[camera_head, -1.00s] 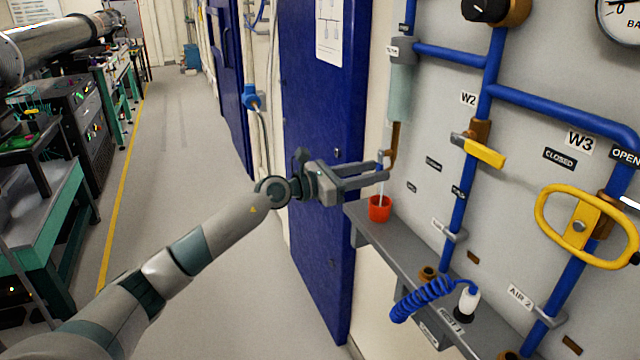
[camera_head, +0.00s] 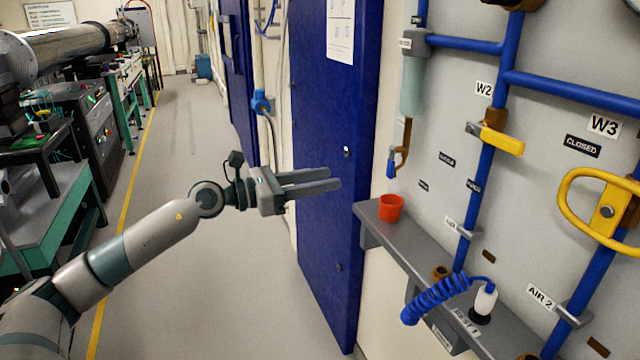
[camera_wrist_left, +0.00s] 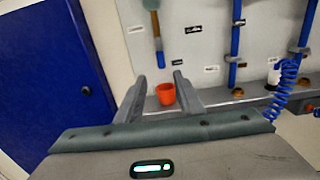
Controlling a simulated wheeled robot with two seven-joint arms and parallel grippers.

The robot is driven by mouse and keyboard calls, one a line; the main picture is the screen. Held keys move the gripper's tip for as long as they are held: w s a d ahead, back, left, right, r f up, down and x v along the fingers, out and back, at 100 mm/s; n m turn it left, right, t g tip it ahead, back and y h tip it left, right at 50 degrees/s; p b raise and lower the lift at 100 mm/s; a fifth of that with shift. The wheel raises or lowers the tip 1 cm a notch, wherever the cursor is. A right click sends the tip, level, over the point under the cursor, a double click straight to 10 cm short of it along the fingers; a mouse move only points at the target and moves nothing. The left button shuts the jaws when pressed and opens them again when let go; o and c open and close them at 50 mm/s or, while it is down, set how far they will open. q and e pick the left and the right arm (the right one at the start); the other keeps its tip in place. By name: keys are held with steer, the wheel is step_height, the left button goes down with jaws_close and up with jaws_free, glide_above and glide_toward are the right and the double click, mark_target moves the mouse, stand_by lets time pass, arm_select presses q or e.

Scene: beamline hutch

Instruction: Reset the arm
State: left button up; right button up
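My left gripper (camera_head: 312,183) is in front of the blue door in the head view, to the left of the pipe panel. Its two fingers are apart with nothing between them, and it touches nothing that I can see. In the left wrist view the gripper (camera_wrist_left: 158,92) also shows spread fingers, with the wall panel and shelf beyond them. My left arm reaches in from the lower left. My right gripper is in neither view.
An orange-red cup (camera_head: 391,207) stands on the grey shelf (camera_head: 405,246). A small tap with a blue tip (camera_head: 391,163) hangs above it. Yellow handles (camera_head: 502,140) and blue pipes (camera_head: 473,200) cover the panel. A coiled blue hose (camera_head: 432,298) lies along the shelf. The aisle floor (camera_head: 185,150) is clear.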

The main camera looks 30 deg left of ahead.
arm_select(q)
steer(key=shift+s, duration=0.1)
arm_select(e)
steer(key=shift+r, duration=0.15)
arm_select(q)
steer(key=shift+f, duration=0.1)
stand_by(0.3)
